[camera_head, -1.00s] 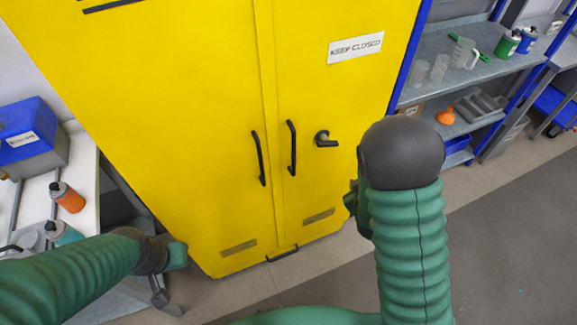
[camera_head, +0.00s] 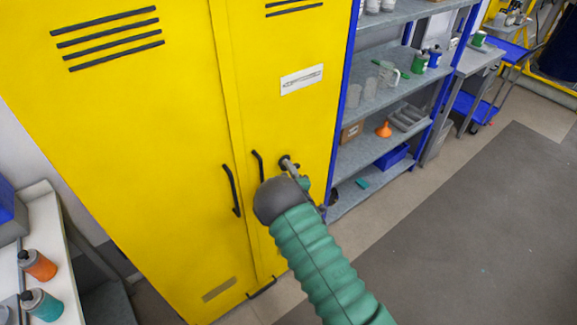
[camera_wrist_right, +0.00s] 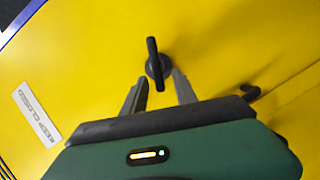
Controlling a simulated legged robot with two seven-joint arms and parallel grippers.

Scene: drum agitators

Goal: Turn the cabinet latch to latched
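The tall yellow cabinet (camera_head: 150,130) is shut. Its dark latch (camera_head: 286,160) sits on the right door, right of the two door handles, partly covered by my right gripper (camera_head: 296,170). In the right wrist view the latch (camera_wrist_right: 153,55) is a dark bar on a round base, upright in the picture. My right gripper (camera_wrist_right: 161,78) is open, its two grey fingers spread either side of the latch's lower end. Whether they touch it I cannot tell. My left gripper is out of view.
Two black bar handles (camera_head: 231,190) stand beside the latch; one door carries a white label (camera_head: 302,79). A shelf unit (camera_head: 385,92) with cups and bottles stands close on the right. A white table (camera_head: 50,240) with bottles is at left. Floor on the right is clear.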

